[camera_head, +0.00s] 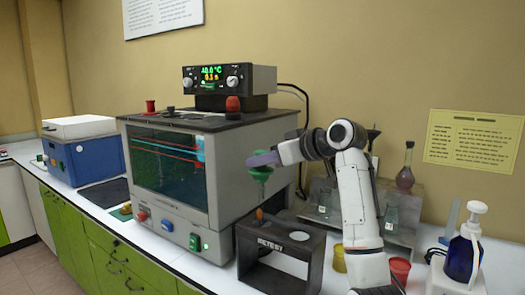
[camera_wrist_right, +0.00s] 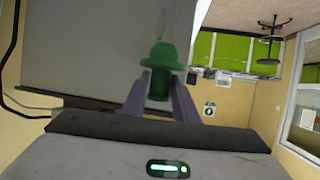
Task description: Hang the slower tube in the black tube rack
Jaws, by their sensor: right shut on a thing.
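My right gripper (camera_head: 263,159) is shut on a tube with a green collar (camera_head: 260,174), held upright above the black rack. In the right wrist view the green collar (camera_wrist_right: 160,57) sits between the two purple-grey fingers (camera_wrist_right: 160,100); the tube's glass is faint. The black tube rack (camera_head: 285,246), marked "RETEST", stands on the counter below, apart from the held tube. An orange-topped piece (camera_head: 259,214) shows at the rack's top. My left gripper is not in view.
A bath (camera_head: 172,230) with a glass front stands left of the rack, its controller (camera_head: 228,79) on top. Red (camera_head: 400,269) and yellow (camera_head: 339,258) cups, a blue pump bottle (camera_head: 464,250) and a grey stand with flasks (camera_head: 400,235) are to the right.

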